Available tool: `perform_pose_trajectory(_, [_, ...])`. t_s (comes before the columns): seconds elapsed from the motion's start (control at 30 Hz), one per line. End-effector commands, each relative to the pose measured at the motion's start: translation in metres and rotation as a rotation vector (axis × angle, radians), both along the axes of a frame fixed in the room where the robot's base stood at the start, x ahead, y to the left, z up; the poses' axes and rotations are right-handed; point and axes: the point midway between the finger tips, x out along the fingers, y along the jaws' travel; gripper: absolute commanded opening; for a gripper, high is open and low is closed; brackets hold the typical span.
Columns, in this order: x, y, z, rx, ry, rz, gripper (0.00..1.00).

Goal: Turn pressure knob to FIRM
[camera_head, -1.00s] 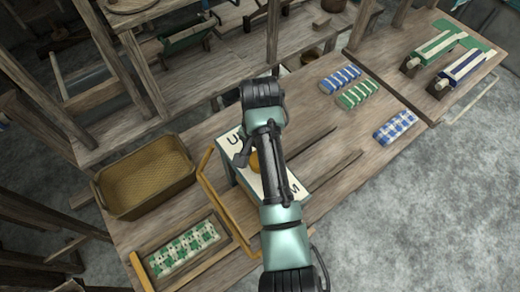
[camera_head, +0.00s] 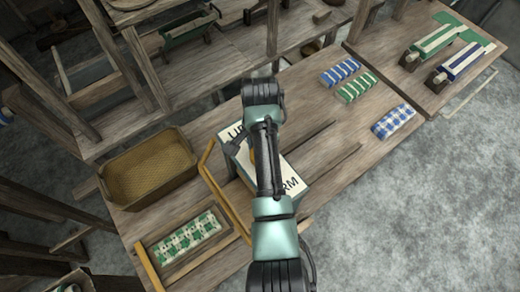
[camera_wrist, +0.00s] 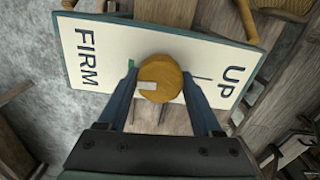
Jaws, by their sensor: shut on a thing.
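The round, orange-brown pressure knob (camera_wrist: 168,72) sits in the middle of a pale sign board (camera_wrist: 110,48) in the wrist view. The board reads FIRM at the left and UP at the right. A small pale patch is on the knob's left side, towards FIRM. My gripper (camera_wrist: 160,82) has one finger on each side of the knob and is shut on it. In the head view the board (camera_head: 291,184) lies on the bench, and my arm covers most of the knob and gripper.
A woven basket (camera_head: 150,170) and a tray with green-checked cloth (camera_head: 187,236) are left of the board on the bench (camera_head: 335,135). Blue and green striped cloths (camera_head: 355,86) and a blue-checked cloth (camera_head: 393,121) lie to the right. Loom posts (camera_head: 273,40) stand behind.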

Motion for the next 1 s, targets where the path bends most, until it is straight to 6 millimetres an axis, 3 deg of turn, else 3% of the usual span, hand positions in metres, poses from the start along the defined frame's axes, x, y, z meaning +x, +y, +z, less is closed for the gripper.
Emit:
perform_pose_trajectory(0.1, [0.001,-0.001,0.0,-0.003,-0.003,-0.002,0.11])
perform_pose_trajectory(0.13, [0.001,-0.001,0.0,-0.002,-0.003,-0.001,0.72])
perform_pose_trajectory(0.27, [0.001,-0.001,0.0,-0.002,-0.003,-0.001,0.95])
perform_pose_trajectory(0.67, [0.001,0.0,0.006,0.0,-0.004,0.001,0.96])
perform_pose_trajectory(0.87, [0.003,0.0,0.039,-0.001,-0.01,0.002,0.96])
perform_pose_trajectory(1.0, [0.001,0.0,0.083,-0.001,-0.005,0.001,0.96])
